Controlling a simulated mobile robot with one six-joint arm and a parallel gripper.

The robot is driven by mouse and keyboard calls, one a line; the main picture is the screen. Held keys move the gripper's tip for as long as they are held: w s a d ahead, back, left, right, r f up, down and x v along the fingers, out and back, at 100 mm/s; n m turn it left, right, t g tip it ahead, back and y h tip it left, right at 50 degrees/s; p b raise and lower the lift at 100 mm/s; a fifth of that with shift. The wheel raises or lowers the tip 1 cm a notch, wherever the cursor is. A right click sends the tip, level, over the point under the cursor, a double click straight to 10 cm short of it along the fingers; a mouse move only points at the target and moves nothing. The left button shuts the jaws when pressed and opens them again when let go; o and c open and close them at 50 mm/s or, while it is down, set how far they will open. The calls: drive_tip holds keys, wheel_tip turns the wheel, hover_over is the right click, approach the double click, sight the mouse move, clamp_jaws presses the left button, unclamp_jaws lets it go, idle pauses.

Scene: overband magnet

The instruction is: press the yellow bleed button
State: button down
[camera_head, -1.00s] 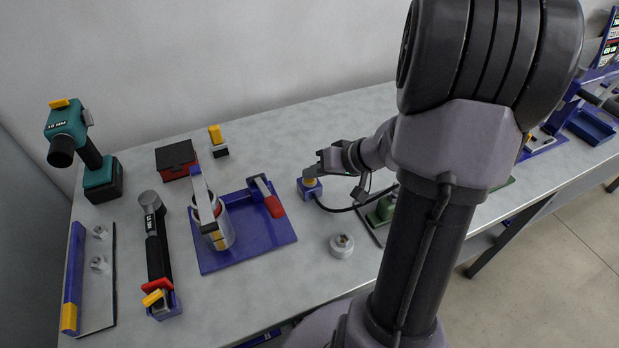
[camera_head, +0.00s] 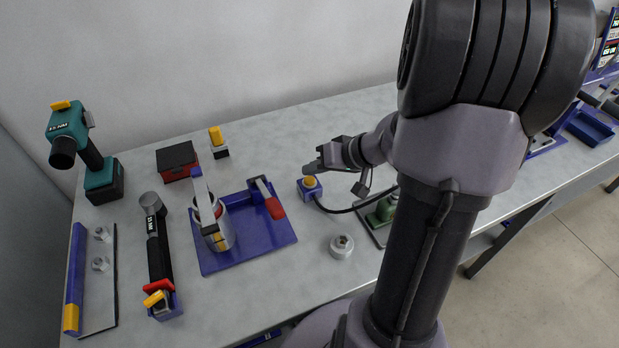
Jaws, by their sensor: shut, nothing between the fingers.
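The yellow bleed button (camera_head: 310,181) sits on top of a small blue box on the bench, with a black cable running from the box to the right. My gripper (camera_head: 312,168) is shut and empty. It appears just above and behind the button in the picture, and the button's top now shows clear below the fingertips. The exact gap between fingers and button cannot be told from this view.
A blue tray (camera_head: 262,243) with a canister and a red-handled clamp lies left of the button. A round metal part (camera_head: 341,246) stands in front. A green device (camera_head: 384,210) is at the right, partly hidden by my arm. A black-and-red box (camera_head: 176,160) stands farther left.

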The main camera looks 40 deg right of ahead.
sight(312, 181)
drive_tip(key=shift+r+p, duration=1.3)
drive_tip(key=shift+r, duration=1.2)
drive_tip(key=shift+a, duration=0.1)
